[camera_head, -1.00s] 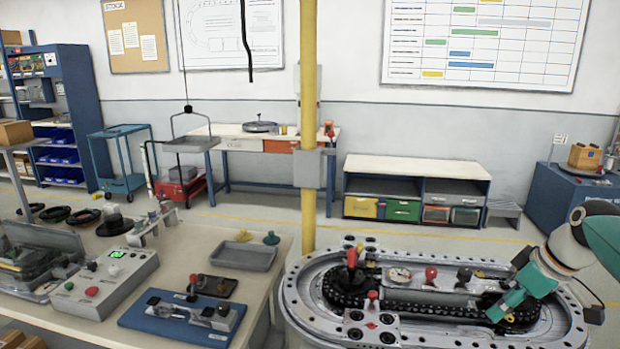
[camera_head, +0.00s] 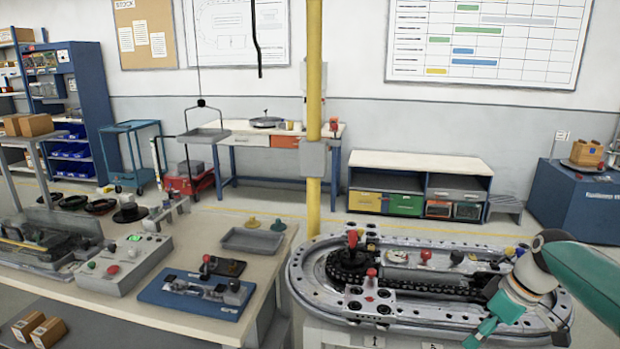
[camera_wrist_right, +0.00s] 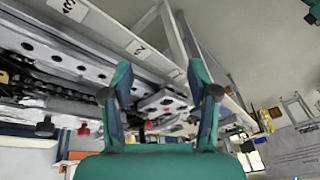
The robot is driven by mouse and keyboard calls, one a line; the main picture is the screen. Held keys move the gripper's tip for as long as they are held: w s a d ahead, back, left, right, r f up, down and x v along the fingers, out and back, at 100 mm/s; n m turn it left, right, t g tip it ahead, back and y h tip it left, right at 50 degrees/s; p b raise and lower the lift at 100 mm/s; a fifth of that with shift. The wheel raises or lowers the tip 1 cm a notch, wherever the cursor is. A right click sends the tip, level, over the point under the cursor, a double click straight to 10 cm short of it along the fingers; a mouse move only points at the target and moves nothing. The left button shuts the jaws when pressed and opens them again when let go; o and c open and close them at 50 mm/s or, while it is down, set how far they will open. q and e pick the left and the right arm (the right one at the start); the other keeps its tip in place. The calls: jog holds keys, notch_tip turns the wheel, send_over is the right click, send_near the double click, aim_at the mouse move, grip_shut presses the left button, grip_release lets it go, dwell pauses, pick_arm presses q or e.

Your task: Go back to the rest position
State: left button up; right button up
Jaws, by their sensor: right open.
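My right gripper (camera_head: 487,333) comes in from the right in the head view, in front of the near right part of the ring track (camera_head: 310,285). In the right wrist view the gripper (camera_wrist_right: 162,85) has its two teal fingers spread apart. Nothing is between them but the track's side and its frame in the background. The gripper is apart from the red knobs on the track. My left gripper is not in the head view.
A workbench (camera_head: 120,313) with a control box (camera_head: 125,265), a blue fixture board (camera_head: 195,293) and a grey tray (camera_head: 252,240) stands at the left. A yellow post (camera_head: 314,120) rises behind the track. Open floor lies behind it.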

jog(key=s+a+f+g, duration=0.1)
jog(key=s+a+f, duration=0.2)
jog(key=a+f, duration=0.35)
jog(key=s+a+f+g+y, duration=0.1)
jog(key=s+a+f+g, duration=0.15)
jog(key=f, duration=0.65)
jog(key=s+a+f+g, duration=0.1)
jog(key=s+a+f, duration=0.35)
jog(key=f, duration=0.25)
jog(key=s+a+f+m+t, duration=0.1)
jog(key=s+a+f+m, duration=0.3)
jog(key=s+f, duration=0.2)
jog(key=s+a+f+m+t, duration=0.2)
jog(key=s+a+f+m, duration=0.3)
jog(key=s, duration=0.4)
jog(key=shift+f, duration=0.6)
jog(key=shift+s, duration=0.1)
